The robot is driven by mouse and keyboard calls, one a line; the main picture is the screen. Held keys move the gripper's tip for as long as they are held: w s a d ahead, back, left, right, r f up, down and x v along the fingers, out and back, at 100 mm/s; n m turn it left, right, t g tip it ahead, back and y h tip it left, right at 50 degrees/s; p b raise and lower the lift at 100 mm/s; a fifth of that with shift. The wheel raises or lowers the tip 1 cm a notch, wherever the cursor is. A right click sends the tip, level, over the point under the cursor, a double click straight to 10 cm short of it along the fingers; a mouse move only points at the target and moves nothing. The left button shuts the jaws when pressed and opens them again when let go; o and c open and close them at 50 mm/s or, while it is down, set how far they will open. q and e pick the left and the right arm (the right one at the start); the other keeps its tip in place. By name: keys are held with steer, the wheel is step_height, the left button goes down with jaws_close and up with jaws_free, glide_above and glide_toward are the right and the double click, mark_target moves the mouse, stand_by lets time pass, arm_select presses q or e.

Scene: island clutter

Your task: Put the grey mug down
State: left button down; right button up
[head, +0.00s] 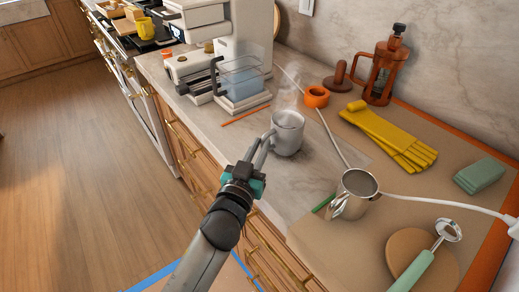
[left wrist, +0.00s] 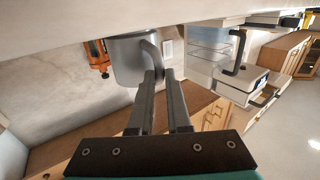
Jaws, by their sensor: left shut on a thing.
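The grey mug (head: 289,133) is at the counter's left part in the head view, upright, with a wisp of steam above it. My left gripper (head: 264,147) reaches in from the lower left and is shut on the mug's handle. In the left wrist view the mug (left wrist: 127,62) is at the fingertips, and the two fingers (left wrist: 160,76) close around its handle. I cannot tell whether the mug's base touches the counter. My right gripper is in neither view.
A steel pitcher (head: 354,193) stands to the right of the mug. An espresso machine (head: 238,75) is behind it at left, with an orange ring (head: 316,97) and yellow gloves (head: 390,135) behind right. A white cable (head: 325,128) runs past the mug. Bare counter (head: 300,185) lies in front.

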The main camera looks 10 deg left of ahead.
arm_select(q)
steer(key=c, duration=1.3)
jaws_free()
steer(key=shift+f, duration=0.2)
steer(key=o, duration=0.4)
steer(key=shift+r, duration=0.1)
steer(key=shift+r, duration=0.15)
steer(key=s, duration=0.8)
steer(key=s+a, duration=0.1)
steer(key=s, duration=0.3)
